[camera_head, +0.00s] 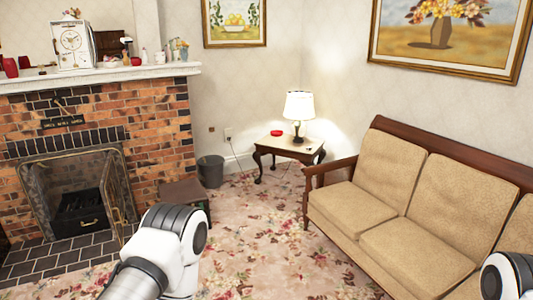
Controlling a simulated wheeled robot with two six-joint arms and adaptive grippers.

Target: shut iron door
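The brick fireplace (160,129) stands at the left of the head view, with a metal-framed arched opening. An iron mesh door (116,193) hangs at the right side of the opening and stands swung outward. Another narrow mesh panel (38,195) shows at the left side of the opening. Between them the dark grate (80,210) is exposed. A white and black link of my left arm is in front of the hearth, below and right of the door; it covers part of the floor there. Neither of my grippers is in view.
A dark box (185,193) and a grey bin (210,171) stand right of the fireplace. A side table (285,148) with a lamp (298,110) and a tan sofa (400,205) are further right. The floral carpet (255,235) between is clear.

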